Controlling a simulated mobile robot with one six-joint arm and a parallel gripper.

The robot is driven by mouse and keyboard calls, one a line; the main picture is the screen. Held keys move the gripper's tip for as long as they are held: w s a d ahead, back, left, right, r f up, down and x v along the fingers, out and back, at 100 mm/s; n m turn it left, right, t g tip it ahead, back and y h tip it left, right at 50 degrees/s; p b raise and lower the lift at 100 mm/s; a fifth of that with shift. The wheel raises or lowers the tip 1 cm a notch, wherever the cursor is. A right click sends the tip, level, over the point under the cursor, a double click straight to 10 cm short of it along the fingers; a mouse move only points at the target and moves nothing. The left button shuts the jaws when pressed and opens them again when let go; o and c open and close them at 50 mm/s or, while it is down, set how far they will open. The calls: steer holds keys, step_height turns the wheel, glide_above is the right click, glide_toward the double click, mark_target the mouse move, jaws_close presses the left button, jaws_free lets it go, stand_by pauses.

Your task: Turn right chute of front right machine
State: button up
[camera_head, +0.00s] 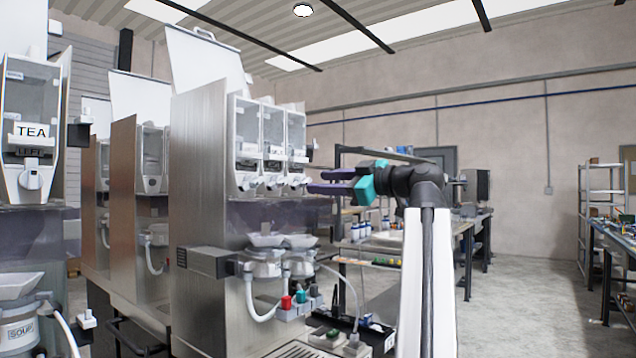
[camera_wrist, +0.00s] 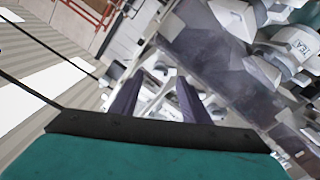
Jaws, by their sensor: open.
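The front right machine (camera_head: 205,190) is a tall brushed-steel dispenser in the middle of the head view. Three clear canisters sit side by side on its front, with white chutes below them. Its right chute (camera_head: 297,180) is at the right end of that row. My gripper (camera_head: 320,181) has purple fingers and is just right of this chute, pointing left towards it. In the wrist view my gripper (camera_wrist: 159,78) is open, its fingers apart, with white parts seen between and beyond them. I cannot tell whether a finger touches the chute.
Below the chutes are white funnels (camera_head: 283,241), hoses and coloured knobs (camera_head: 298,299). Another machine labelled TEA (camera_head: 31,130) stands at the left. Workbenches and a shelf rack (camera_head: 603,190) are at the right, with bare floor between.

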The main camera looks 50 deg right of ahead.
steer(key=s, duration=1)
steer(key=shift+s+d+p, duration=0.3)
steer(key=shift+d+p, duration=0.15)
